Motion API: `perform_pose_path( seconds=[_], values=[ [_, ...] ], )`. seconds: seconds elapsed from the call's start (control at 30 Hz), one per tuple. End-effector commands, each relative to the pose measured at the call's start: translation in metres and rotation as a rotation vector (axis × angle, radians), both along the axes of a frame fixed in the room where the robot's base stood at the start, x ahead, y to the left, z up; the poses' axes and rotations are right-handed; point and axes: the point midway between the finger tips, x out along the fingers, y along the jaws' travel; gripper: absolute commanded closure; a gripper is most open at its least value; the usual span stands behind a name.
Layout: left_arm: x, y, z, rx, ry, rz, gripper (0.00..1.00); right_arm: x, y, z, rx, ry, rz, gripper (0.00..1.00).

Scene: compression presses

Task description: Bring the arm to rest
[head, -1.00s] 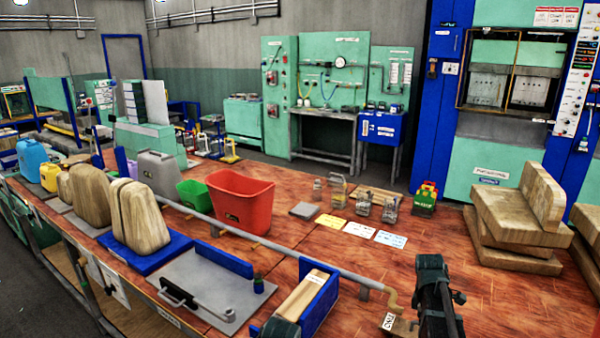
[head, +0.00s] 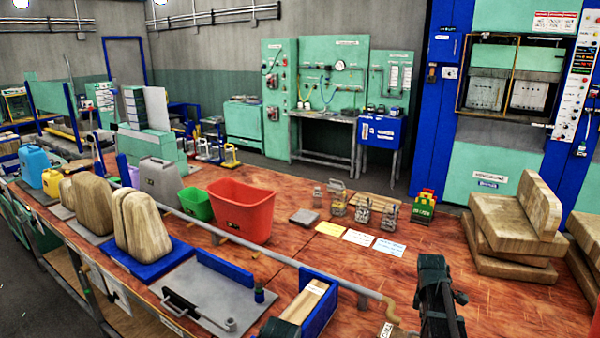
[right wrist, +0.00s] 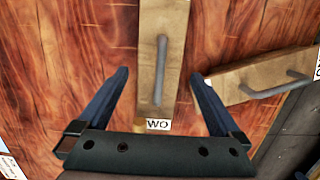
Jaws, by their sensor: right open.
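My right arm (head: 435,300) shows at the bottom of the head view, over the wooden table. In the right wrist view my right gripper (right wrist: 160,75) is open, its two dark fingers apart. A wooden block with a grey bar handle (right wrist: 161,70) shows below and between the fingers, with a label reading "WO" at its near end. The gap between the fingers holds nothing that I can see. My left gripper does not show in either view.
A second handled wooden block (right wrist: 262,78) lies to the right, near the table edge. On the table (head: 290,262) stand a red bin (head: 240,212), a grey plate (head: 205,300) and stacked wooden slabs (head: 510,235). Paper cards (head: 358,237) lie mid-table.

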Motion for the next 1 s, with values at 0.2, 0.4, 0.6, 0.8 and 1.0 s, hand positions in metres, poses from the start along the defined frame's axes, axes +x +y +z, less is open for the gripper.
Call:
perform_pose_path(
  seconds=[0.2,0.4,0.6,0.8,1.0],
  values=[
    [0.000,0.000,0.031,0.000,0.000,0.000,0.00,0.000,0.000,0.031,0.000,0.000,0.000,0.00],
    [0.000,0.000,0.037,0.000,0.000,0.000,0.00,-0.003,-0.001,0.037,0.002,-0.001,0.062,0.00],
    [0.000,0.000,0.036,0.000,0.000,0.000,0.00,-0.002,-0.001,0.036,0.002,-0.001,0.068,0.00],
    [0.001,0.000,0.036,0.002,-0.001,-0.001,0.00,-0.005,0.000,0.036,0.002,0.000,0.062,0.00],
    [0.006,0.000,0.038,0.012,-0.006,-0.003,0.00,-0.016,0.006,0.037,0.005,0.002,0.036,0.00]
  ],
)
